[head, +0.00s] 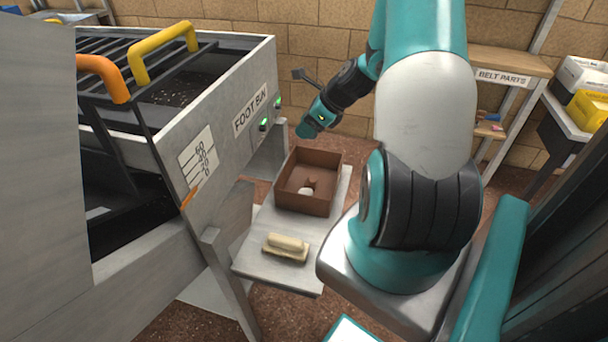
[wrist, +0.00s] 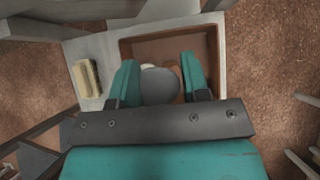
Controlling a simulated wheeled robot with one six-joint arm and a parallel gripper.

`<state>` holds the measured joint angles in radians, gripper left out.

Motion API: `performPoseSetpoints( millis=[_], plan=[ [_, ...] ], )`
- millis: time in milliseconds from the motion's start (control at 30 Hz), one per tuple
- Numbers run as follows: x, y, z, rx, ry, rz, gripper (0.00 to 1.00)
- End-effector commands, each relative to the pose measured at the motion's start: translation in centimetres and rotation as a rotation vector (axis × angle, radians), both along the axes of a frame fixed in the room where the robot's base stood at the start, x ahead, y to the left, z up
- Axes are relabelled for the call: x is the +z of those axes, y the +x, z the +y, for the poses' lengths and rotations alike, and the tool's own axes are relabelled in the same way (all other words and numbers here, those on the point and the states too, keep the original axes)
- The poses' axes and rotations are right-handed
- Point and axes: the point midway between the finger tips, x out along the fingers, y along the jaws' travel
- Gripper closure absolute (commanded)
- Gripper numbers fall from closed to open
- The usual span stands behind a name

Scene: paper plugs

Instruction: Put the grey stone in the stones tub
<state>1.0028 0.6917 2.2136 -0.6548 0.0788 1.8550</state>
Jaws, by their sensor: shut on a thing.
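My gripper (wrist: 160,80) is shut on the grey stone (wrist: 160,86), which shows as a smooth rounded shape between the two teal fingers in the wrist view. In the head view my gripper (head: 309,130) hangs above and behind the brown tub (head: 322,207), and the stone cannot be made out there. The tub is open-topped and square, with a pale lump (head: 306,191) on its floor. In the wrist view the tub's rim (wrist: 216,60) lies around and below the fingers and stone. No label shows on the tub.
The tub stands on a pale shelf (head: 257,231). A brush-like block with a cream top (head: 286,243) lies on the shelf nearer me. A shelf marked BELT PARTS (head: 503,77) is at the right.

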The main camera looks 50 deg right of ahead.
Motion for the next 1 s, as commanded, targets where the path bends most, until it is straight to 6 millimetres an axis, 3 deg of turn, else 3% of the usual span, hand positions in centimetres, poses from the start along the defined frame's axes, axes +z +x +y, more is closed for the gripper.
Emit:
performPoseSetpoints(
  millis=[100, 333, 800, 1000],
  plan=[
    [-3.8, -0.2, -0.2, -0.004, 0.005, 0.003, 0.83],
    [-9.3, -0.2, -0.2, -0.004, 0.003, 0.0, 0.83],
    [-14.7, 0.0, 0.0, 0.002, 0.0, -0.002, 0.83],
    [-14.9, 0.0, 0.0, 0.002, -0.002, -0.003, 0.83]
  ],
)
